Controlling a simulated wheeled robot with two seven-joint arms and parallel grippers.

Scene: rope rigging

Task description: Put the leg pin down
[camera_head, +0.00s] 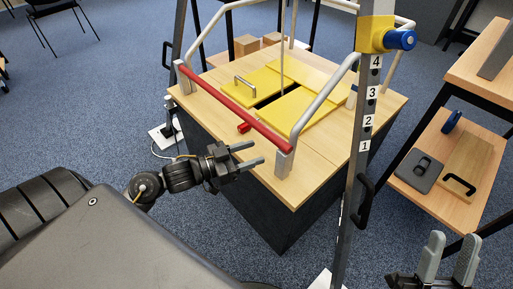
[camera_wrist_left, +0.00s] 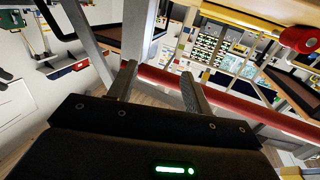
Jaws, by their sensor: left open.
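A small red piece (camera_head: 243,127) lies on the platform by the bar. A blue-ended knob or pin (camera_head: 402,40) sits in a yellow collar (camera_head: 373,35) on the numbered pole. I cannot tell for sure which thing is the leg pin. My right gripper (camera_head: 454,256) is at the lower right, fingers apart, nothing between them.
The wooden platform (camera_head: 318,170) has yellow hatch panels (camera_head: 308,72) and grey rails. The numbered upright pole (camera_head: 356,180) stands close to its right side. A wooden shelf (camera_head: 425,195) at right holds a grey plate and a blue item (camera_head: 452,121).

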